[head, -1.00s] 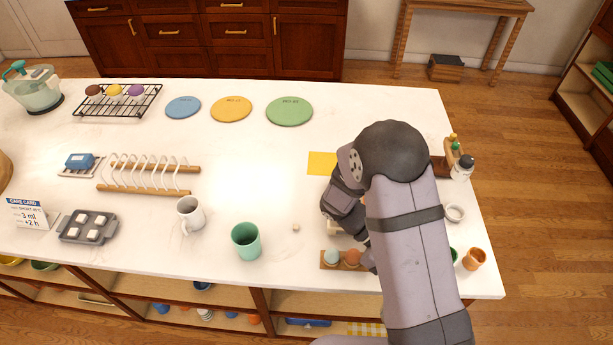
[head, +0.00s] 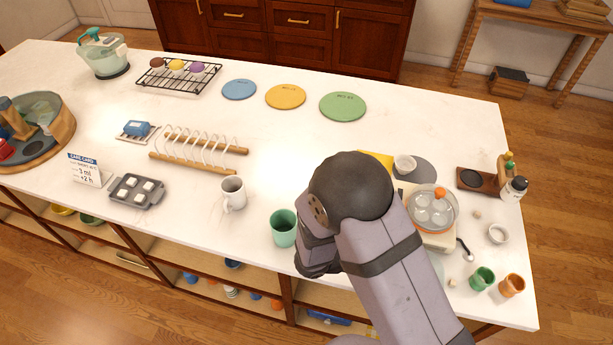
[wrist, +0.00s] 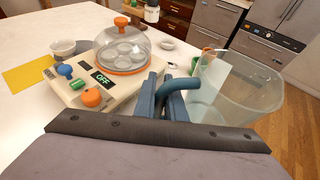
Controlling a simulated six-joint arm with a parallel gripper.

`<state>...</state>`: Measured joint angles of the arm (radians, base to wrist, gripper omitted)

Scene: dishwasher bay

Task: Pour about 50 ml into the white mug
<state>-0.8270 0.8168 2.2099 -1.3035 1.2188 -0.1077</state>
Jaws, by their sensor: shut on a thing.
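The white mug (head: 232,193) stands upright on the counter, left of the teal cup (head: 284,228) in the head view. My gripper (wrist: 168,88) is shut on the blue handle of a clear jug (wrist: 240,90), which fills the right of the wrist view. How much liquid the jug holds I cannot tell. In the head view my arm hides the fingers and most or all of the jug. My wrist is just right of the teal cup, with that cup between it and the mug. The mug is not in the wrist view.
An egg cooker (wrist: 120,60) with clear lid and display reading OFF stands right of my arm. Green (head: 482,279) and orange (head: 512,285) cups stand front right.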

